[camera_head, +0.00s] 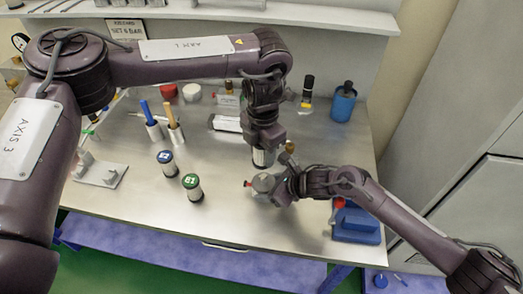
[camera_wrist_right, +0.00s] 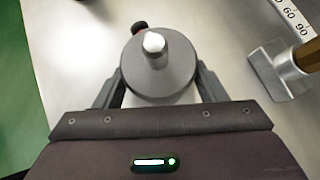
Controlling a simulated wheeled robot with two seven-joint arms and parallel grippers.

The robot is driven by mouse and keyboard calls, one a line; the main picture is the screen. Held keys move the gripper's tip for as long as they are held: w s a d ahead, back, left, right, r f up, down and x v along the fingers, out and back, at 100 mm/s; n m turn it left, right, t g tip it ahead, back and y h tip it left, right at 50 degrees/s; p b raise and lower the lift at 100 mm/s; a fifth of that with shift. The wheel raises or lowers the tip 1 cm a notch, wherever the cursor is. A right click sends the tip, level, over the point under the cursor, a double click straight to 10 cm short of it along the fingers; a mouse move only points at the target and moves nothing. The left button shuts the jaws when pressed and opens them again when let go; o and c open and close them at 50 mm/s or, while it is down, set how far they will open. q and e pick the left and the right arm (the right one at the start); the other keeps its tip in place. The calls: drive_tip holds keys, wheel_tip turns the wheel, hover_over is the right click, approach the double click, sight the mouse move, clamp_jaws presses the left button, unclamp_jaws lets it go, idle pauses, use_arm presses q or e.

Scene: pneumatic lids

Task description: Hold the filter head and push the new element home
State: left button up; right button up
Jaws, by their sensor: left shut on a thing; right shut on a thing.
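The filter head (camera_head: 265,183) is a grey round body with a red knob on its left side, low in the middle of the bench. My right gripper (camera_head: 278,190) is shut around it. In the right wrist view the grey head (camera_wrist_right: 158,75) sits between both fingers (camera_wrist_right: 160,92), with a pale-tipped post on top. My left gripper (camera_head: 262,146) points down just above and behind the head, shut on a pale cylindrical element (camera_head: 263,158). The element is apart from the post in the wrist view. Two capped cylinders, one blue (camera_head: 166,157) and one green (camera_head: 190,181), stand to the left.
A blue block (camera_head: 357,226) with a red part stands at the right front edge. A blue cup (camera_head: 343,104) is at the back right. Two holders with blue and tan handles (camera_head: 174,125) stand behind the cylinders. The front-middle bench is clear.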

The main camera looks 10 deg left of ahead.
use_arm(q)
drive_tip(key=m, duration=0.4)
drive_tip(key=shift+d+r, duration=0.1)
drive_tip(key=shift+r, duration=0.05)
drive_tip(key=m, duration=0.5)
drive_tip(key=shift+w+d+r, duration=0.15)
hover_over(264, 175)
drive_tip(key=shift+f, duration=2.9)
drive_tip(key=shift+f, duration=1.95)
drive_tip(key=o, duration=1.1)
drive_tip(key=shift+c, duration=0.2)
drive_tip(key=shift+r, duration=3.55)
